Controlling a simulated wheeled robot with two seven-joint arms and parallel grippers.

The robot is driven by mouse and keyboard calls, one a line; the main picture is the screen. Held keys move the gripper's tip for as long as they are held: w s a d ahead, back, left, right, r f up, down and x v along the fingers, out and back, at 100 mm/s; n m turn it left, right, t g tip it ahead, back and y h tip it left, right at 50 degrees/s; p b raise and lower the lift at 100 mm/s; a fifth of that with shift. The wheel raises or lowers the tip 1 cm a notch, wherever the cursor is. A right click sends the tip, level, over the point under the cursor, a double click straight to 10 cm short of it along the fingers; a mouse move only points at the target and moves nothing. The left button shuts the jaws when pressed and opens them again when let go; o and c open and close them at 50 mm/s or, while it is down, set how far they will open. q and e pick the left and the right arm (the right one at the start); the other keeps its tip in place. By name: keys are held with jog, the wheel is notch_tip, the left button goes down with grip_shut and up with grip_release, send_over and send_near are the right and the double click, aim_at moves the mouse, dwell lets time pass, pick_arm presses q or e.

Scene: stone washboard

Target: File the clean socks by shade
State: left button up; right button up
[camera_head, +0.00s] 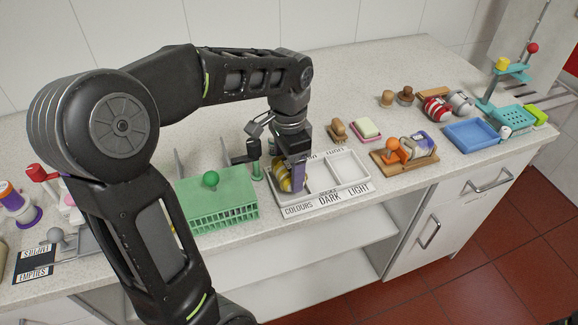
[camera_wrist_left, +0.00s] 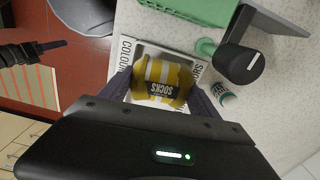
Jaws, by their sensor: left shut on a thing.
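My left gripper (camera_head: 287,178) is shut on a yellow-and-white striped sock roll (camera_wrist_left: 163,80) with a dark "SOCKS" band. It holds the roll at the left "COLOURS" compartment of the white tray (camera_head: 327,195), low down; whether the roll touches the floor is hidden. The tray's middle "DARK" and right "LIGHT" compartments look empty. A red-and-white striped roll (camera_head: 436,109) and a grey roll (camera_head: 461,102) lie at the back right. What looks like part of my right gripper (camera_wrist_left: 40,50) shows at the left of the left wrist view, its jaws unclear.
A green slotted box (camera_head: 218,200) with a ball knob stands left of the tray. Soap and brushes (camera_head: 367,127), a wooden board (camera_head: 405,158) with a labelled roll on it, and a blue tray (camera_head: 471,135) stand to the right. The counter's front edge is close to the tray.

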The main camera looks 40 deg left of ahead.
pick_arm(q)
jog(key=o, duration=1.5)
jog(key=shift+c, duration=0.2)
notch_tip(320, 180, up, 8)
jog(key=shift+f, duration=0.1)
